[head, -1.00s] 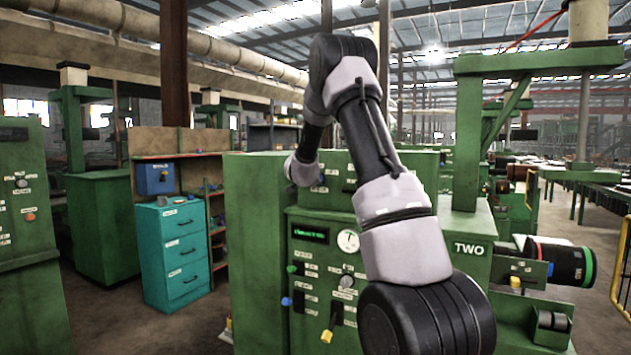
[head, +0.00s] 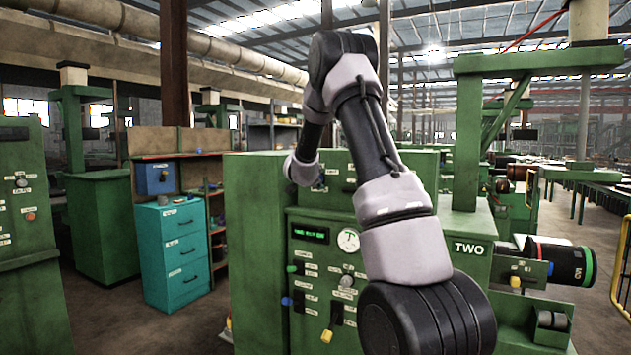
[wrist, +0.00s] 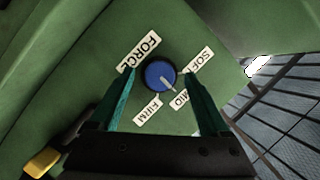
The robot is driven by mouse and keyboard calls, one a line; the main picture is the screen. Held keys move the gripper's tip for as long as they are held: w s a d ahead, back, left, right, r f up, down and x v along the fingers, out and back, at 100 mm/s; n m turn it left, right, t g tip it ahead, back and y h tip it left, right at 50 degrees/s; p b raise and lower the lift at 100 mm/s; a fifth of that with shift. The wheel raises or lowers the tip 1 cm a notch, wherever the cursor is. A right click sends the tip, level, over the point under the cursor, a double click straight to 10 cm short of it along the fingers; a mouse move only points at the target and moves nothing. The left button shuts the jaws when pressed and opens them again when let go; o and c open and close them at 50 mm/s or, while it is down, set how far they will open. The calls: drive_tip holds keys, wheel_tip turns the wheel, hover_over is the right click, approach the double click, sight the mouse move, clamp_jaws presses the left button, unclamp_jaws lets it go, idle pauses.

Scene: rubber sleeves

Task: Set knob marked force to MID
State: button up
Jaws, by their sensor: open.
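The force knob (wrist: 158,74) is round and blue, on a green panel in the wrist view. The FORCE label (wrist: 140,53) is beside it, with SOFT (wrist: 200,60), MID (wrist: 180,98) and FIRM (wrist: 147,108) labels around it. The knob's white pointer line points to MID. My gripper (wrist: 160,73) is open, its teal fingers on either side of the knob with gaps showing. In the head view my arm hides the gripper, and I cannot tell which knob there is this one.
The green machine (head: 262,215) has a lit display (head: 310,233), a round gauge (head: 348,240) and a yellow knob (head: 327,336). A yellow part (wrist: 42,161) shows at the lower left in the wrist view. A teal drawer cabinet (head: 172,255) stands to the left.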

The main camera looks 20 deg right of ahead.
drive_tip(key=v, duration=1)
drive_tip(key=s+a+r+n+y, duration=0.4)
drive_tip(key=s+a, duration=0.2)
drive_tip(key=s, duration=0.2)
drive_tip(key=s+a+r+n+y, duration=0.4)
drive_tip(key=s+a+y, duration=0.1)
drive_tip(key=s+a, duration=0.25)
drive_tip(key=s+a+f+n+g, duration=0.1)
drive_tip(key=s+f+n+g, duration=0.1)
drive_tip(key=s, duration=1)
drive_tip(key=s+a+f+n+g+y, duration=0.1)
drive_tip(key=s+f+n+g, duration=0.2)
drive_tip(key=s, duration=1)
drive_tip(key=shift+a+g, duration=0.3)
drive_tip(key=shift+a, duration=0.1)
drive_tip(key=shift+w+f, duration=0.1)
drive_tip(key=shift+f, duration=0.05)
